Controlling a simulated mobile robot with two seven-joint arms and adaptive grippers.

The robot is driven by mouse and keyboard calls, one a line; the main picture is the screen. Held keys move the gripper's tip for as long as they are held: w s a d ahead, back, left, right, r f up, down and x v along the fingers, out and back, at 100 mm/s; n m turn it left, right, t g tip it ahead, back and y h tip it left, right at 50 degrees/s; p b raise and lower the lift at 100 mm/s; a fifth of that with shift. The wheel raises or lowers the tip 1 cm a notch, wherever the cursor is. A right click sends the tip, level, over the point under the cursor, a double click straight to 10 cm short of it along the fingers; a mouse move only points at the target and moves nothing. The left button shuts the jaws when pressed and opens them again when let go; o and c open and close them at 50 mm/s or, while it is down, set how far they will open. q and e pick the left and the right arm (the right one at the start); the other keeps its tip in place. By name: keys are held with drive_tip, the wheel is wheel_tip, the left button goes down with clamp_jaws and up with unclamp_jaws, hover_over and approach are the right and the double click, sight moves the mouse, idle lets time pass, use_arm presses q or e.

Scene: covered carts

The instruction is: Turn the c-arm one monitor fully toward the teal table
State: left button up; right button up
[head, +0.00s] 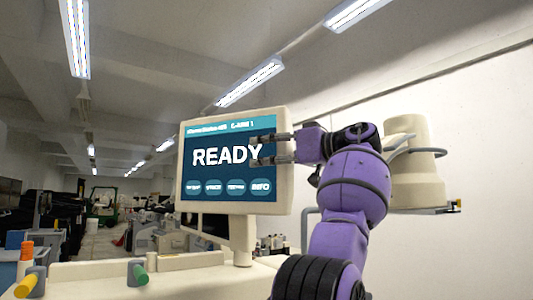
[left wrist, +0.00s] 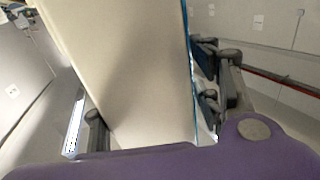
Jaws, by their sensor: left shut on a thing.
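The c-arm one monitor (head: 229,165) is a cream-framed screen reading "READY", with a row of buttons below and small header text. It stands upright on a short post, its screen angled toward the head camera and slightly left. My left gripper (head: 270,148) is shut on the monitor's right side edge, with dark fingers showing over the screen's right part. In the left wrist view, the monitor's pale edge (left wrist: 125,75) runs between the dark fingers of the left gripper (left wrist: 155,105). I see no teal table, and my right gripper is not in view.
A pale cart top (head: 190,285) below the monitor carries an orange-yellow handle (head: 26,286) and a green knob (head: 139,274). A cream cylindrical machine part (head: 415,160) stands behind my arm at right. Dark equipment (head: 80,215) fills the left background.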

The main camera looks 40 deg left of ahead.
use_arm(q)
drive_tip(key=shift+w+d+r+t, duration=0.15)
drive_tip(key=shift+w+r+t, duration=0.1)
drive_tip(key=shift+w+t, duration=0.05)
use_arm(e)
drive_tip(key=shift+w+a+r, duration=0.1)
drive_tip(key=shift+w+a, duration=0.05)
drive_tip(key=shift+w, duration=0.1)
use_arm(q)
drive_tip(key=o, duration=1.3)
drive_tip(key=shift+o, duration=0.9)
drive_tip(key=shift+w+f, duration=0.15)
drive_tip(key=shift+w, duration=0.1)
drive_tip(key=shift+w+f, duration=0.15)
drive_tip(key=shift+w, duration=0.1)
drive_tip(key=shift+s, duration=0.1)
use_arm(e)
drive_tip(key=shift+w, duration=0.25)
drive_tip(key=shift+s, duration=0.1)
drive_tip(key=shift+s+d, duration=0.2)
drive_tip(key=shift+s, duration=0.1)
use_arm(q)
drive_tip(key=shift+s, duration=0.1)
